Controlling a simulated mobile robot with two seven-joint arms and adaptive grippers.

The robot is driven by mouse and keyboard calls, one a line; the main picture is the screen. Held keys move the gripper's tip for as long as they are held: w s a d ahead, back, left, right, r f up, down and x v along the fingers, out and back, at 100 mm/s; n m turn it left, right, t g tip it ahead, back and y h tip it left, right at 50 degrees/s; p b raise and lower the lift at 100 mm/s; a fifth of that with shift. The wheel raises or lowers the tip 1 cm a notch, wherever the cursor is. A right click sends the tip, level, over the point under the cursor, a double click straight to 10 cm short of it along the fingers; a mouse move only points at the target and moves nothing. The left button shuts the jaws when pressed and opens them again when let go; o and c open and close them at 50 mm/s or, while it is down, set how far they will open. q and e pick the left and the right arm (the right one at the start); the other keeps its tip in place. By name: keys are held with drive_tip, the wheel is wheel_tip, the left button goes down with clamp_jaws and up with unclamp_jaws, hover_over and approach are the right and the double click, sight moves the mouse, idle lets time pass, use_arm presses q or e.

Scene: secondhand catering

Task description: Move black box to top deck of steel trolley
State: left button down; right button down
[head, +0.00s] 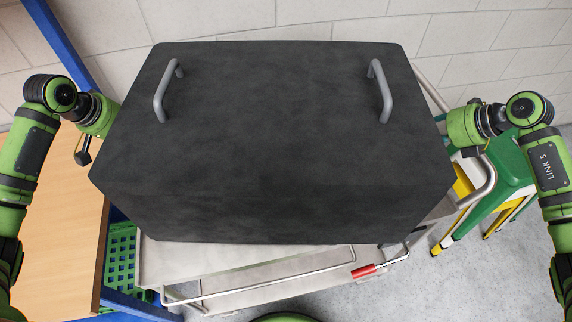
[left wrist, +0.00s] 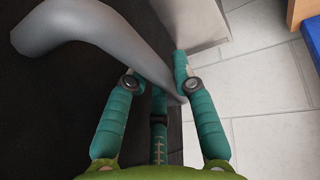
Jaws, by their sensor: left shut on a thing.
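The large black box (head: 265,130) fills the middle of the head view, with two grey handles on its visible top face. It is over the steel trolley (head: 200,262), whose pale top deck shows below the box's near edge. I cannot tell if the box touches the deck. My left gripper (left wrist: 160,82) is shut on a grey handle (left wrist: 85,28) of the box in the left wrist view. In the head view its fingers are hidden by the box's left side. My right gripper (head: 465,127) is at the box's right side, with its fingers hidden.
A wooden tabletop (head: 55,235) with a blue frame stands at the left, beside a green crate (head: 121,255). A green and yellow step stool (head: 510,165) stands at the right, close to the trolley's push handle (head: 487,182). A tiled wall (head: 340,18) is behind. Floor is clear at front right.

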use_arm(q)
drive_tip(key=c, duration=1.4)
unclamp_jaws()
drive_tip(key=shift+d+f, duration=0.1)
drive_tip(key=shift+f, duration=0.2)
use_arm(e)
drive_tip(key=c, duration=1.4)
unclamp_jaws()
drive_tip(key=shift+f, duration=0.25)
use_arm(q)
drive_tip(key=o, duration=0.4)
drive_tip(key=shift+r, duration=0.15)
drive_tip(key=shift+c, duration=0.2)
use_arm(e)
drive_tip(key=o, duration=0.4)
drive_tip(key=shift+r, duration=0.1)
drive_tip(key=shift+c, duration=0.2)
use_arm(q)
drive_tip(key=shift+s+r, duration=0.1)
drive_tip(key=shift+s, duration=0.05)
use_arm(e)
drive_tip(key=shift+s+r, duration=0.1)
drive_tip(key=shift+s, duration=0.1)
